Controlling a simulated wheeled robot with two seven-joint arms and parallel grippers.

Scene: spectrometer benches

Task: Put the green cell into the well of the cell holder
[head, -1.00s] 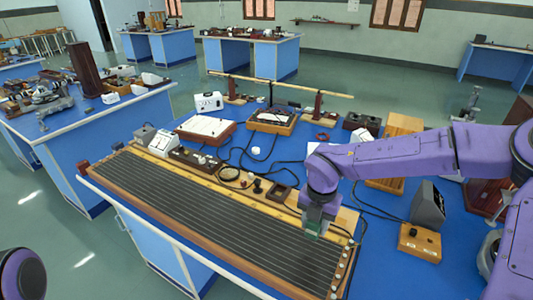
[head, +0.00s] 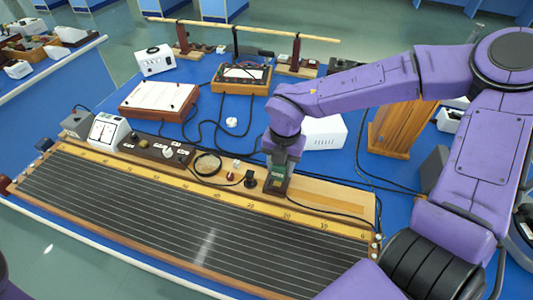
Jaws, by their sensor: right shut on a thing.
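My right gripper (head: 279,168) reaches down from the purple arm on the right and is shut on the green cell (head: 277,176). Only a little green shows between and below the fingers. The brown cell holder (head: 275,188) sits on the wooden strip behind the ruled board, directly below the gripper. The gripper and cell hide most of its well, so I cannot tell whether the cell is inside it or just above it. My left gripper is out of view.
A long ruled board (head: 150,205) fills the front of the blue bench. Beside the holder are a small black knob (head: 250,179) and a round ring (head: 207,164). A white box (head: 325,132) and wooden stand (head: 398,128) are behind. Black cables cross the bench.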

